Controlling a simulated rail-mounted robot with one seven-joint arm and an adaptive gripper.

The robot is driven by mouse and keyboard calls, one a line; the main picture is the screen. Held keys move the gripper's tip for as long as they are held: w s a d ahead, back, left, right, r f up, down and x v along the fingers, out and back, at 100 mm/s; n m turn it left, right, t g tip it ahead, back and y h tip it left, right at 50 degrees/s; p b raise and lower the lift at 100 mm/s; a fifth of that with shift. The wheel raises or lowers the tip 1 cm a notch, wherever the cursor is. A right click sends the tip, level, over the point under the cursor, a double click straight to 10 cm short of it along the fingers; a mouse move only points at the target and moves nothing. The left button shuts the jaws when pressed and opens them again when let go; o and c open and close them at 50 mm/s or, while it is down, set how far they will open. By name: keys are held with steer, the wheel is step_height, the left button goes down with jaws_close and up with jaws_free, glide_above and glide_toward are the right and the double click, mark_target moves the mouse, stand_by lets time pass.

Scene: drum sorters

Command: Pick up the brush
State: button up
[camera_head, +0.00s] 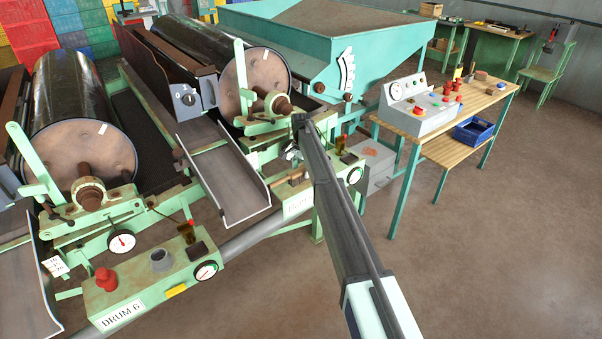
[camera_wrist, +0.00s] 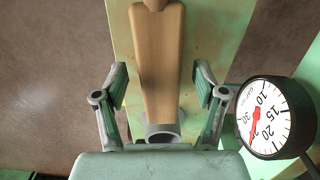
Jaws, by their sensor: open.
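The brush shows as a tan wooden handle (camera_wrist: 158,65) in the wrist view, running up and out of the top edge; its bristles are not seen. It is over a pale green panel (camera_wrist: 215,30). My gripper (camera_wrist: 160,78) is open, with one finger on each side of the handle and a gap on both sides. In the head view my gripper (camera_head: 293,150) is at the far end of my arm, above the second drum's control panel, mostly hidden by the arm. A small brown piece there (camera_head: 297,176) may be part of the brush.
A round dial gauge (camera_wrist: 275,117) stands close to the right finger. A grey round fitting (camera_wrist: 163,132) lies below the handle's end. In the head view, the drum 6 panel (camera_head: 140,285) is at the front left and a wooden table (camera_head: 480,95) at the right.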

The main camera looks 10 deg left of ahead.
steer(key=shift+f, duration=0.15)
jaws_close()
stand_by(0.4)
